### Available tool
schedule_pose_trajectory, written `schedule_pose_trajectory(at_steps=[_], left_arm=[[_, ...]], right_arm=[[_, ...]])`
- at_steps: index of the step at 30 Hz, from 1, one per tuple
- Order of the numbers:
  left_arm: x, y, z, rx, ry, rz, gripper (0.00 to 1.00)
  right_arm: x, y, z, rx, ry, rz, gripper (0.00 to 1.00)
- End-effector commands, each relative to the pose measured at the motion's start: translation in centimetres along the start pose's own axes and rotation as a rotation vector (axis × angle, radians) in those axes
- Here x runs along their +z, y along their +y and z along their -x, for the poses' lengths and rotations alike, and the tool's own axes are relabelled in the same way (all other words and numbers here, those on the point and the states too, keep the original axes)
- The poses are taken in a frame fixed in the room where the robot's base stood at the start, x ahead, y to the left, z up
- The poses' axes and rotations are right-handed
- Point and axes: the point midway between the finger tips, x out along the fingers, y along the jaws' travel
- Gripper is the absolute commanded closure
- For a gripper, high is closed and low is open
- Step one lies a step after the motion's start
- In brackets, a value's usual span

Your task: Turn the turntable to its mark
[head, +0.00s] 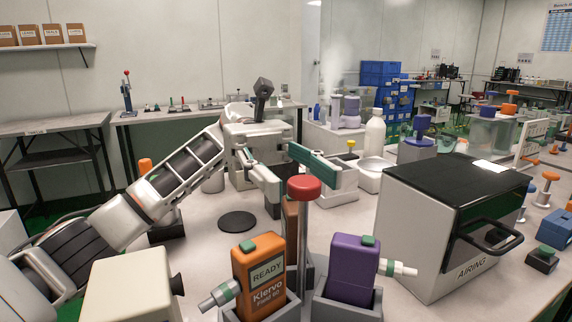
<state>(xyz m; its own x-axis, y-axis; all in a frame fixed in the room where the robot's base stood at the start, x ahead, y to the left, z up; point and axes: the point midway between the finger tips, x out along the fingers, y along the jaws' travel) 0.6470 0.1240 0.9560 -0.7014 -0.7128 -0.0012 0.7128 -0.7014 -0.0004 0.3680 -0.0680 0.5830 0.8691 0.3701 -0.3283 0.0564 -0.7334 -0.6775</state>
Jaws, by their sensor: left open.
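A flat black disc (237,222) lies on the pale bench in the middle of the head view. It could be the turntable, but I see no mark on it and cannot tell for sure. My left gripper (290,178) is open, its fingers spread, to the right of the disc and above the bench. My right gripper is not in view.
An orange tester (262,278) reading READY and a purple tester (352,268) stand in grey cradles at the front. A black-topped AIRING box (445,225) fills the right.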

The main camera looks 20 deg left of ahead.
Motion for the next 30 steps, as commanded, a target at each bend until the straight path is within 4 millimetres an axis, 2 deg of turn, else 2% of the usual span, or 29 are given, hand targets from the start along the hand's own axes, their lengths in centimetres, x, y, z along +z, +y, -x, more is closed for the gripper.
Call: schedule_pose_trajectory(at_steps=[6,12,18,26,27,30], left_arm=[[0.2,0.0,3.3,0.005,0.0,0.003,0.58],[0.0,0.0,4.9,0.0,0.001,0.001,0.58],[0.1,0.0,5.7,0.002,-0.001,0.0,0.58],[0.1,0.0,5.8,0.002,-0.002,0.0,0.58],[0.1,0.0,5.8,0.002,-0.002,0.0,0.63],[0.3,-0.1,5.7,0.005,0.002,-0.004,0.89]], right_arm=[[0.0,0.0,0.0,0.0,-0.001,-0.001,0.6],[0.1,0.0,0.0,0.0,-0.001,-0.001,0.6],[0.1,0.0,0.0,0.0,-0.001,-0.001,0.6],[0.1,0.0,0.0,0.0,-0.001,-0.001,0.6],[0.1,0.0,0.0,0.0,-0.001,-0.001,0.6],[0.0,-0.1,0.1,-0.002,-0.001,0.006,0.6]])
